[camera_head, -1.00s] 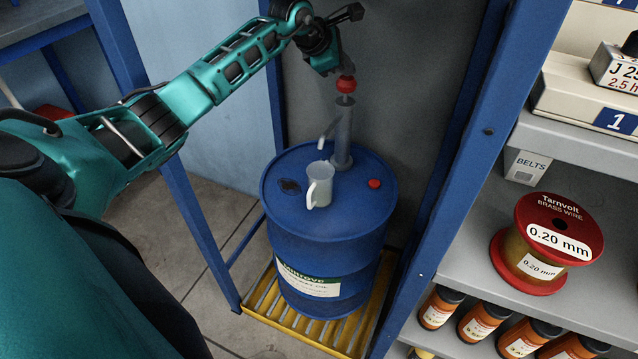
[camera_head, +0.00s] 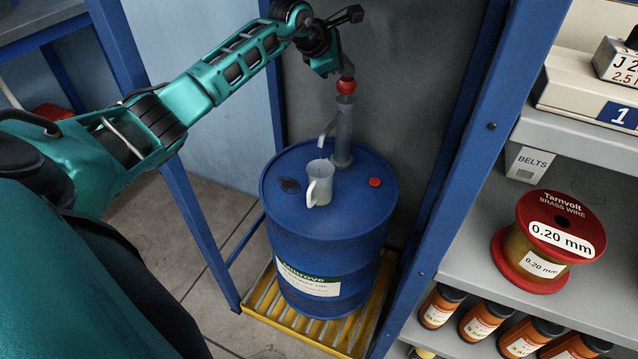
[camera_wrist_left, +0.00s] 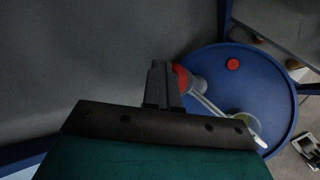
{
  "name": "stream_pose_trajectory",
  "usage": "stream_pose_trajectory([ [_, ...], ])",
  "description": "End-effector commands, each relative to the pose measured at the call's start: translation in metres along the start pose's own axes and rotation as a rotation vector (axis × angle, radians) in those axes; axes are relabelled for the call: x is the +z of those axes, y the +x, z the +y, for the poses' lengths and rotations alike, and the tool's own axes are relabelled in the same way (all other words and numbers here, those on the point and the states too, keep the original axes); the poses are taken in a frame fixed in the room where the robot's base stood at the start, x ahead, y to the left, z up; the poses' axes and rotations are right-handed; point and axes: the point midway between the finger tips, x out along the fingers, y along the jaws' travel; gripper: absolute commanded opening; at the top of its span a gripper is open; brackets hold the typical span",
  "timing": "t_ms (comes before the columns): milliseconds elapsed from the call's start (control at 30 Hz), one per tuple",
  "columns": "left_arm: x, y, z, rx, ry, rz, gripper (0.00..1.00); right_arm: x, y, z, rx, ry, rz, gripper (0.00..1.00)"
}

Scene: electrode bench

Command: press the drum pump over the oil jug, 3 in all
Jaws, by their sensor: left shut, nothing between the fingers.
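The blue oil drum (camera_head: 330,225) stands upright, with the grey drum pump (camera_head: 342,135) rising from the back of its lid. The pump's red knob (camera_head: 346,86) sits close above the tube top. The pale oil jug (camera_head: 319,183) stands upright on the lid below the spout (camera_head: 328,130). My left gripper (camera_head: 342,72) is shut and empty, pointing down right above the red knob; the two look touching, but I cannot be sure. In the left wrist view, the shut fingers (camera_wrist_left: 160,82) partly cover the red knob (camera_wrist_left: 182,78). My right gripper is not in view.
A red cap (camera_head: 375,182) sits on the lid. The drum stands on a yellow grated tray (camera_head: 262,308) between blue posts (camera_head: 455,170). Shelves at right hold a brass wire spool (camera_head: 545,240) and several orange bottles (camera_head: 480,320). A grey wall is close behind the pump.

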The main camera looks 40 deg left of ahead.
Motion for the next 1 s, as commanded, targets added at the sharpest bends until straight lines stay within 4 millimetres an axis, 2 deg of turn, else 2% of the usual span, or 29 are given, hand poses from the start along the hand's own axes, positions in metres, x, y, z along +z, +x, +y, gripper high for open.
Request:
stream_pose_trajectory([
  [33,-0.0063,0.0052,-0.0066,-0.015,-0.001,0.014,0.0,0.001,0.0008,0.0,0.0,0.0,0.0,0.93],
  [700,-0.0103,0.011,-0.0111,-0.016,-0.001,0.015,0.0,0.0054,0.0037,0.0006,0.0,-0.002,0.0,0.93],
  [1000,-0.007,0.0067,-0.008,-0.016,-0.001,0.014,0.0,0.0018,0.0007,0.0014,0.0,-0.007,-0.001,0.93],
])
